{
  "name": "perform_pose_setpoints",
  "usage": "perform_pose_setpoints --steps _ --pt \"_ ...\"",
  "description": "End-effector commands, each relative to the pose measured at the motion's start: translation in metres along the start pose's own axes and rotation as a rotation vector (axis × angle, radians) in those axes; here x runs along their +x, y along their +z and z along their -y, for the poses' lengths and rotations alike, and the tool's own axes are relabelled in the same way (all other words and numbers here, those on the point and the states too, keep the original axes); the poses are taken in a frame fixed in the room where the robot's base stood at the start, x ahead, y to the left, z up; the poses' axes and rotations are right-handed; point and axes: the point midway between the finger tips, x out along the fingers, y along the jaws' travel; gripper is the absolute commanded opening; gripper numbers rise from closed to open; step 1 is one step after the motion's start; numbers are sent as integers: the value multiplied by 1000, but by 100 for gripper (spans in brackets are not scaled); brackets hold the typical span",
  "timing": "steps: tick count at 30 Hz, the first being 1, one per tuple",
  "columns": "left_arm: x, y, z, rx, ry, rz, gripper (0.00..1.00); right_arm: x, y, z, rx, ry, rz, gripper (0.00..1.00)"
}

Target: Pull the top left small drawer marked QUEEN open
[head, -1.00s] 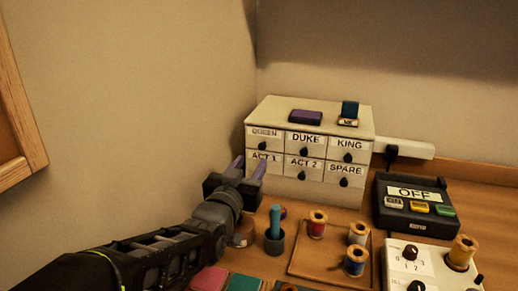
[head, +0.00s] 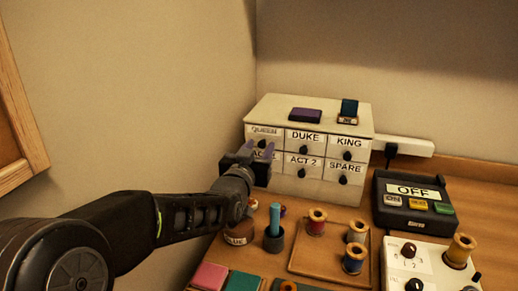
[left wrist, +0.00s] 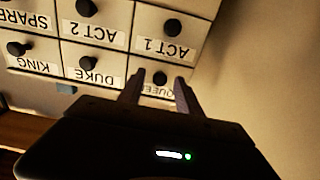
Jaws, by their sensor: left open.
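The small white drawer cabinet (head: 309,187) stands at the back of the table with two rows of labelled drawers with dark knobs. The QUEEN drawer (head: 264,130) is at its top left and looks shut. In the left wrist view, which shows the labels upside down, the QUEEN drawer's knob (left wrist: 160,78) lies between and just beyond my fingertips. My left gripper (head: 258,152) is open and in front of the cabinet's left column, hiding much of the ACT 1 drawer. It also shows in the left wrist view (left wrist: 158,82). Whether the fingers touch the knob is unclear. My right gripper is not in view.
A purple block (head: 305,115) and a teal item on a stand (head: 348,110) sit on the cabinet. Thread spools stand on a wooden tray (head: 310,262). A black switch box (head: 413,208) is at right. The wall is close on the left.

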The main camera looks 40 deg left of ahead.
Motion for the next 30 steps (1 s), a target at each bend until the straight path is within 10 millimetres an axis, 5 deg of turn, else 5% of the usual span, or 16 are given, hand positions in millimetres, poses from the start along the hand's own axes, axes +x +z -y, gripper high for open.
perform_pose_setpoints --steps 16,30 --pt "0 0 0 0 0 0 1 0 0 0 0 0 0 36" --pt "0 0 0 -1 0 1 0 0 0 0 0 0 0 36"
